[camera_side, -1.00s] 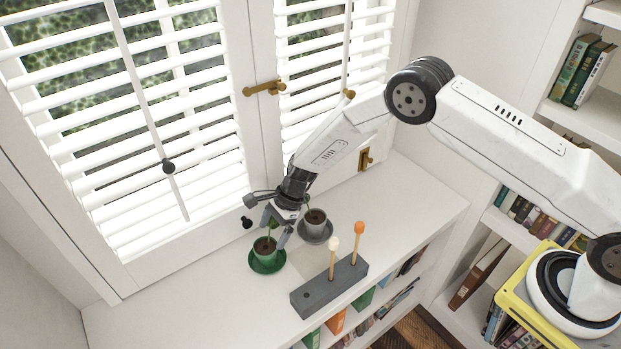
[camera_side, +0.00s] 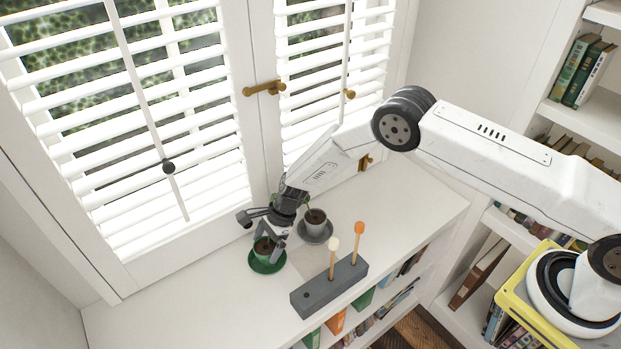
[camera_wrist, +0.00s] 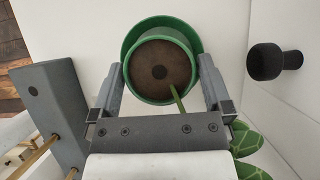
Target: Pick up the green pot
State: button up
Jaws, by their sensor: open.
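The green pot (camera_side: 264,256) stands upright on a green saucer (camera_side: 267,268) on the white shelf top. It holds dark soil (camera_wrist: 160,73) and a small plant (camera_wrist: 246,146) whose leaves show at the lower right of the wrist view. My gripper (camera_side: 265,241) is over the pot, pointing down. In the wrist view my gripper's two fingers (camera_wrist: 162,80) are open, one on each side of the pot's rim. I cannot tell whether they touch it. In the side view the fingers hide part of the pot and plant.
A grey pot (camera_side: 316,220) on a grey saucer (camera_side: 316,237) stands close behind to the right. A grey block (camera_side: 330,289) with two upright sticks, white-tipped and orange-tipped (camera_side: 359,228), lies to the right front. A black knob (camera_wrist: 275,62) is near the window. The shelf's left part is clear.

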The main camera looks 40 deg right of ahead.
grip_shut()
jog(key=shift+r, duration=0.15)
notch_tip(320, 180, up, 10)
dwell(0.9)
dwell(0.7)
jog(key=shift+r, duration=1.35)
jog(key=shift+f, duration=0.1)
